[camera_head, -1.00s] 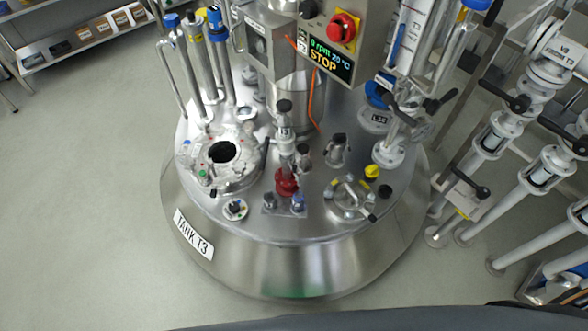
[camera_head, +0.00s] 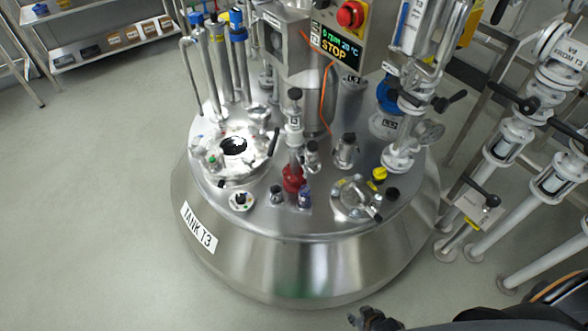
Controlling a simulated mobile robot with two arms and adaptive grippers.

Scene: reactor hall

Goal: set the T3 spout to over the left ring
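Tank T3 (camera_head: 290,262) is a large steel vessel with a domed lid. A short upright fitting (camera_head: 294,128) with a black top, a small label and a red base (camera_head: 293,178) stands near the lid's middle; it may be the T3 spout, but I cannot tell its outlet direction. Left of it is a round port (camera_head: 245,170) with a dark opening; I cannot tell whether this is the left ring. My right gripper (camera_head: 372,319) shows only as a small dark part at the bottom edge, well apart from the tank; its fingers are unclear. My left gripper is out of view.
A control box with a red button (camera_head: 350,14) and a display (camera_head: 335,47) reading STOP stands over the lid. Tall pipes with blue tops (camera_head: 237,22) rise behind the port. Valves and pipes (camera_head: 515,135) crowd the right. The floor (camera_head: 90,200) at left is clear.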

